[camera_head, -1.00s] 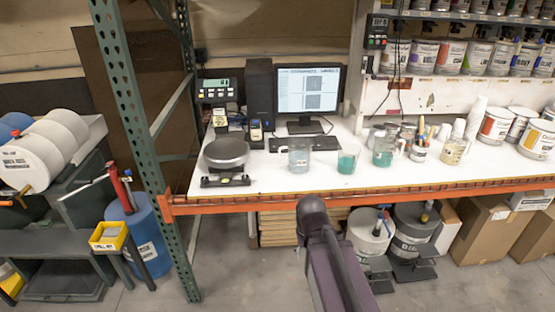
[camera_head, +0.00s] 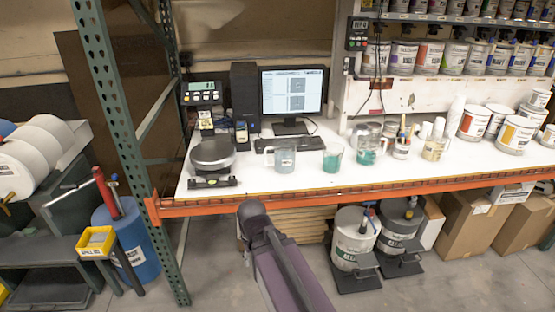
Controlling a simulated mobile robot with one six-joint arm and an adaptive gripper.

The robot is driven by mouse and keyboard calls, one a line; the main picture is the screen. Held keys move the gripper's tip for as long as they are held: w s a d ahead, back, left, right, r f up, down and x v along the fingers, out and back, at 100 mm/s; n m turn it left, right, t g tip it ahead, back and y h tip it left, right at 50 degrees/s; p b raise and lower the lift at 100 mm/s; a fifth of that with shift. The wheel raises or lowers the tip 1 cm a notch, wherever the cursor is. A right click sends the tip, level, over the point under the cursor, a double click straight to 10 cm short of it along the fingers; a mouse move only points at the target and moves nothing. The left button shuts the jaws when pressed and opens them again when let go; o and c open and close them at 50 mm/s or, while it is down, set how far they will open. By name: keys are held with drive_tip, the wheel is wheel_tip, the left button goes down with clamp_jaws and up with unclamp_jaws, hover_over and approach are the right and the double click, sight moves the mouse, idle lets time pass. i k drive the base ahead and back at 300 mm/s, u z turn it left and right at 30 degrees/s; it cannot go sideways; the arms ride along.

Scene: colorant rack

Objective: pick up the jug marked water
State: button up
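Three clear jugs stand upright on the white bench. The left jug (camera_head: 285,160) holds pale, greyish-blue contents and has a small white label, too small to read. The middle jug (camera_head: 332,161) holds teal liquid. The right jug (camera_head: 367,155), a little further back, also holds teal liquid. I cannot tell from lettering which is marked water. My arm rises from the bottom of the picture to a dark rounded joint in front of the bench edge, below and left of the left jug. My gripper does not show.
A scale (camera_head: 211,156) stands left of the jugs, with a monitor (camera_head: 292,92) and keyboard (camera_head: 290,144) behind. Cups and paint cans (camera_head: 515,135) crowd the right. An orange beam (camera_head: 400,189) edges the bench; a green rack post (camera_head: 130,150) stands left.

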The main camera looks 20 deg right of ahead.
sight(280, 157)
drive_tip(key=z, duration=0.05)
drive_tip(key=i, duration=1)
drive_tip(key=u, duration=0.05)
